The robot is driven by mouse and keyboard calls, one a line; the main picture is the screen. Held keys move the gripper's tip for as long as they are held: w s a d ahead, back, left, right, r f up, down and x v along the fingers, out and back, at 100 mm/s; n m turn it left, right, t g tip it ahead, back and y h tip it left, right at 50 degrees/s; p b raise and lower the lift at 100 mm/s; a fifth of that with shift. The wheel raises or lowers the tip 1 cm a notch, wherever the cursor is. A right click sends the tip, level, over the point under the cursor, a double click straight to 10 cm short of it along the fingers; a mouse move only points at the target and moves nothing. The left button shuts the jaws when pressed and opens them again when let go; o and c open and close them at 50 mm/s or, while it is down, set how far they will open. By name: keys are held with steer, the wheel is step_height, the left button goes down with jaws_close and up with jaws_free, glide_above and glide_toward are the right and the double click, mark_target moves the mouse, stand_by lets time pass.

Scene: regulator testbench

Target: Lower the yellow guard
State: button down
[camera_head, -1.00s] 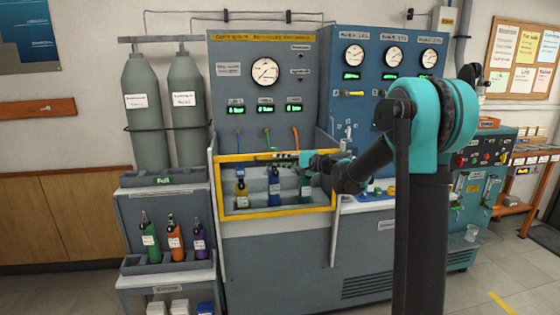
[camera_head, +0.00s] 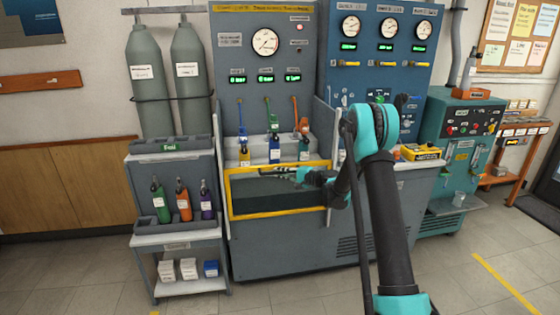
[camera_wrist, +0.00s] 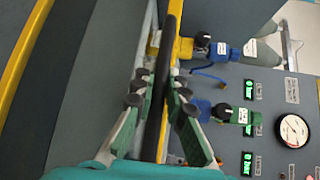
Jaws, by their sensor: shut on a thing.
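The yellow guard (camera_head: 278,212) is a yellow-framed panel across the front of the grey bench, in the head view. Its top bar sits below the row of bottles. My gripper (camera_head: 292,174) is at the top bar, near its middle. In the wrist view my gripper (camera_wrist: 158,98) is shut on the dark handle bar (camera_wrist: 170,45) that runs between its fingers. A yellow edge of the guard (camera_wrist: 22,58) crosses the left of that view. The fingers partly hide the handle.
Several small bottles, one blue (camera_head: 274,150), stand behind and above the guard. A side rack (camera_head: 177,238) with bottles stands at the left. A blue gauge panel (camera_head: 372,70) is at the right. The floor in front is clear.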

mark_target(281, 184)
steer(key=shift+d+f, duration=0.1)
steer(key=shift+f, duration=3.1)
steer(key=c, duration=1.5)
jaws_free()
steer(key=shift+c, duration=0.2)
steer(key=v, duration=1.2)
steer(key=shift+s, duration=0.1)
